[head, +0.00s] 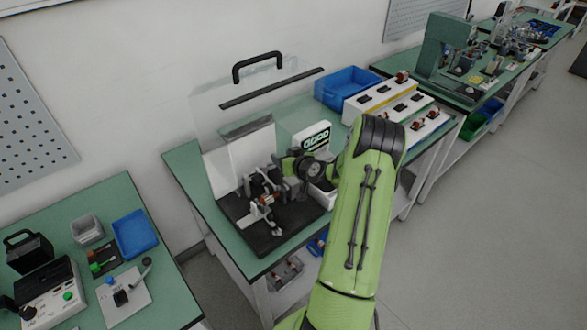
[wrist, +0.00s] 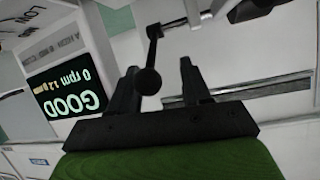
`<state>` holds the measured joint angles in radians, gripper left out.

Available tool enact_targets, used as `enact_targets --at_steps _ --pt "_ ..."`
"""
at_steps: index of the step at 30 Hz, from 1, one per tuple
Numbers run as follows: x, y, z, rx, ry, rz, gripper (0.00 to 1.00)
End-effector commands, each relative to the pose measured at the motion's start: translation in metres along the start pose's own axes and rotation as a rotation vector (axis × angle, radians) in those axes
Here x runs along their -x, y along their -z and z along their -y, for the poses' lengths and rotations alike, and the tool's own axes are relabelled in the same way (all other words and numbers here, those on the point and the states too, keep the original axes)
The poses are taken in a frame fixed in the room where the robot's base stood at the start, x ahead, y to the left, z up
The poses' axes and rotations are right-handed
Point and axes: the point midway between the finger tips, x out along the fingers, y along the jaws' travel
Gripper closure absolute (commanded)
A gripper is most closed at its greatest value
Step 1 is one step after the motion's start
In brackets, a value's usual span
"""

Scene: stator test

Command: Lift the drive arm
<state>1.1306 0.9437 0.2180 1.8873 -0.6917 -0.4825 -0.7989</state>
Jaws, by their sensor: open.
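In the wrist view, a dark lever with a round black knob (wrist: 147,81) hangs between the two fingers of my gripper (wrist: 160,75); I take it to be the drive arm. Its thin rod runs up to a grey bar at the top edge. The fingers are apart, one on each side of the knob, and no grip on it shows. In the head view, my gripper (head: 278,167) is at the test rig (head: 262,195) on its black base plate (head: 281,236). My wrist hides part of the rig, and the lever cannot be made out there.
A display (wrist: 70,92) reads GOOD and 0 rpm; it also shows in the head view (head: 316,138). A clear guard with a black handle (head: 257,66) stands behind the rig. A blue bin (head: 346,88) and white sorting racks (head: 392,98) are to the right.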

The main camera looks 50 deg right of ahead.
Motion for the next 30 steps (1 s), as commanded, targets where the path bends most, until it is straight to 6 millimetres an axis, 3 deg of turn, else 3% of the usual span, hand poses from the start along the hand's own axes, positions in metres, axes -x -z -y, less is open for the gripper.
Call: enact_targets --at_steps 6,12,30 --pt "0.057 -0.029 -0.005 -0.005 -0.006 0.002 0.52" --pt "0.087 -0.041 -0.006 -0.003 -0.003 0.001 0.52" --pt "0.092 -0.041 -0.005 0.0 0.0 0.001 0.52"
